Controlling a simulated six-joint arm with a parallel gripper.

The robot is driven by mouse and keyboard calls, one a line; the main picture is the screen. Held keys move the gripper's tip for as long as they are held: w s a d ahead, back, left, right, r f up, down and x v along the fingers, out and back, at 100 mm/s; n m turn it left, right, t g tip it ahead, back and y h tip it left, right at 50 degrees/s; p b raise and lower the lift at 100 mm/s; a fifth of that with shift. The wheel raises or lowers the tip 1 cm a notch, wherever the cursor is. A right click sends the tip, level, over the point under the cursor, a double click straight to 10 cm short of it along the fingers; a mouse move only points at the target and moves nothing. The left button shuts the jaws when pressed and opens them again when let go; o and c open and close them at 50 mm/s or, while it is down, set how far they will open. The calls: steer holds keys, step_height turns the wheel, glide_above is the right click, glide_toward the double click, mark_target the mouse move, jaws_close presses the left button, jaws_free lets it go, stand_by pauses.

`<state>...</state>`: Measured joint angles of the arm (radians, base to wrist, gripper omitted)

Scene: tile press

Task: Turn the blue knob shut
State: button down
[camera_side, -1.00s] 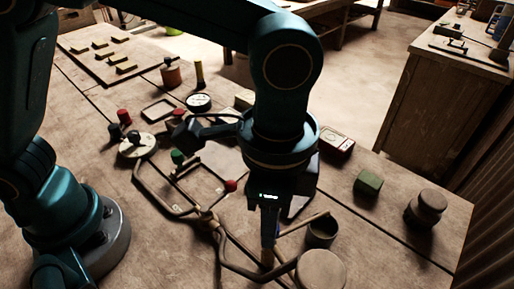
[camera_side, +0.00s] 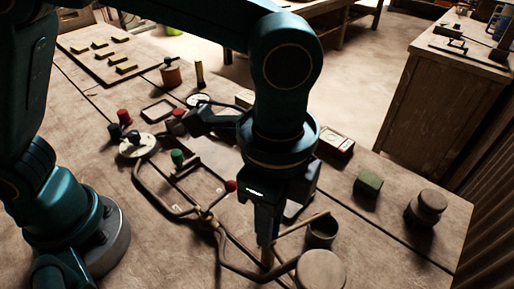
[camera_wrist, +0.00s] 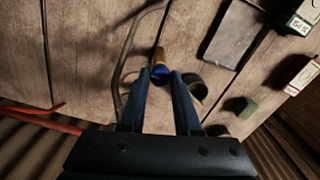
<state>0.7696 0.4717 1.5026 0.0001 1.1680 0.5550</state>
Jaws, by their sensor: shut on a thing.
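My gripper (camera_side: 266,236) points down at the front middle of the bench in the side view. In the wrist view its two blue fingers (camera_wrist: 160,76) are shut on the blue knob (camera_wrist: 160,73), which shows between the fingertips. A tan, wood-coloured piece (camera_wrist: 160,54) lies just beyond the knob; a brown piece (camera_side: 267,257) also shows under the fingertips in the side view. There the fingers hide the blue knob itself. A bent dark pipe (camera_side: 225,253) runs close by on the bench.
A dark cup (camera_side: 322,233) and a round wooden lid (camera_side: 321,271) stand close to the right of my gripper. A green knob (camera_side: 177,157) and a red knob (camera_side: 231,185) are to the left. A green block (camera_side: 368,184) and a jar (camera_side: 425,208) stand further right.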

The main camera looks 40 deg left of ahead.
steer(key=shift+r, duration=0.1)
steer(key=c, duration=0.6)
jaws_free()
steer(key=shift+r, duration=2.55)
steer(key=shift+w, duration=0.1)
